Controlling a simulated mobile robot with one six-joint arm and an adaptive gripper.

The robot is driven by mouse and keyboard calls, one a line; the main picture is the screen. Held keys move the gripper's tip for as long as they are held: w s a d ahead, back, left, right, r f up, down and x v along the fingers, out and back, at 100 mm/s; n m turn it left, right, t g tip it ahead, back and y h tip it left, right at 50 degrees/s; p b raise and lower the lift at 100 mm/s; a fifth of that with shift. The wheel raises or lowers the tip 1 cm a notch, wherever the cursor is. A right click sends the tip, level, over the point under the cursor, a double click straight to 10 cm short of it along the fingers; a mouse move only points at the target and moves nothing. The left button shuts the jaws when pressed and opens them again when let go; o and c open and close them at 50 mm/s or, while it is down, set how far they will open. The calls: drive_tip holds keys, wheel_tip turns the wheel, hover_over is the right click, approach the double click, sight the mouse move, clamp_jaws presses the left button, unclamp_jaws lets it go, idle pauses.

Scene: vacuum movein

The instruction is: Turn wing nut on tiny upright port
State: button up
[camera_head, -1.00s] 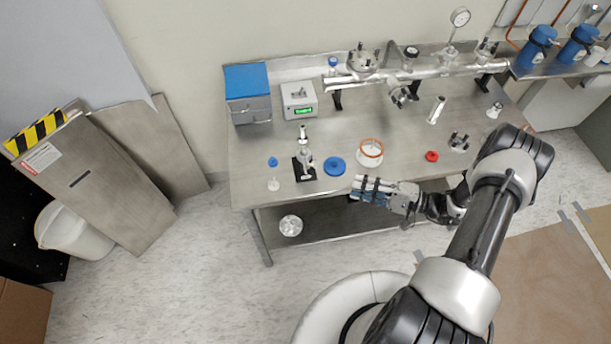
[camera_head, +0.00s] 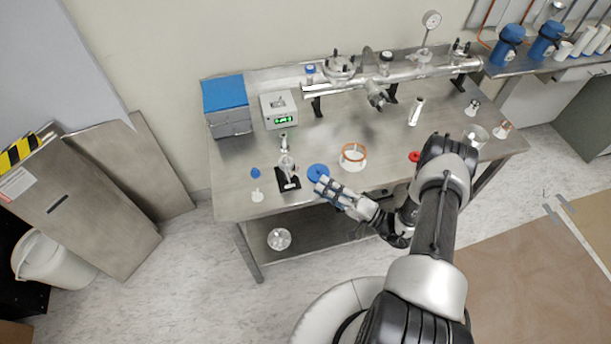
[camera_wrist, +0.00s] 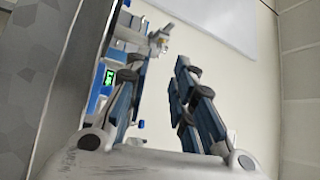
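A horizontal metal vacuum tube (camera_head: 440,70) runs along the back of the steel bench. A small dark-topped upright port (camera_head: 386,62) rises from it right of the wide flanged port (camera_head: 342,68). The wing nut is too small to make out. My gripper (camera_head: 324,187) is over the bench's front edge beside a blue disc (camera_head: 318,172), well apart from the tube. In the wrist view my gripper (camera_wrist: 160,65) has its two blue-padded fingers apart with nothing between them. That view shows the bench only edge-on at the left; the port is not clear there.
The steel bench (camera_head: 235,165) holds a blue-topped box (camera_head: 225,97), a grey device with a green display (camera_head: 279,110), an orange-rimmed white part (camera_head: 353,157), a red ring (camera_head: 415,156) and a silver cylinder (camera_head: 416,110). A dial gauge (camera_head: 431,20) stands above the tube.

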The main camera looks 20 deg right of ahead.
sight(297, 172)
drive_tip(key=x, duration=0.7)
drive_tip(key=shift+s, duration=0.1)
drive_tip(key=shift+c, duration=0.5)
clamp_jaws()
